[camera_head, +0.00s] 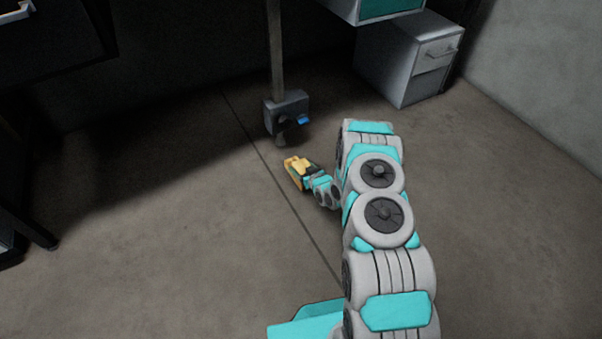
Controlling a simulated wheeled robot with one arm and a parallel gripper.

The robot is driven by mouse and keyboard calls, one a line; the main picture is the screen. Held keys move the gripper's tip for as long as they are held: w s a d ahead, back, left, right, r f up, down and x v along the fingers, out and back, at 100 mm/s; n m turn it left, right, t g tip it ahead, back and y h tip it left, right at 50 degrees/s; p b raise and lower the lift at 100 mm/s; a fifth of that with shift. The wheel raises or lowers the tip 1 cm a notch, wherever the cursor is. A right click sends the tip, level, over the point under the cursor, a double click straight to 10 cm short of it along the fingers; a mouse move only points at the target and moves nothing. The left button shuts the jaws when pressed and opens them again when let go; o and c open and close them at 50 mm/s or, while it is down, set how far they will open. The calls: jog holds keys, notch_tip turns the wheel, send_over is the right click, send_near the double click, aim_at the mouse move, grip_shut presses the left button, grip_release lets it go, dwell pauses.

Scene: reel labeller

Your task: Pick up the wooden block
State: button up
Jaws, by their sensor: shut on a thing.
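My gripper (297,168) is at the end of my grey and teal arm, low over the floor near the middle of the view. It is shut on a small yellow-brown piece, which I take to be the wooden block (294,164). The block and the fingers are small and hard to tell apart here. Part of the wrist is hidden behind the larger arm links. I cannot tell whether the block touches the floor.
A dark grey box with a blue part (287,113) sits at the lower end of a pole (276,50), just beyond my gripper. A grey drawer cabinet (405,65) stands at the back right. Dark furniture (50,40) is at the left. The floor (150,220) at left is clear.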

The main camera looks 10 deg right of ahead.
jog(key=c, duration=0.9)
jog(key=shift+r, duration=0.1)
jog(key=shift+c, duration=0.2)
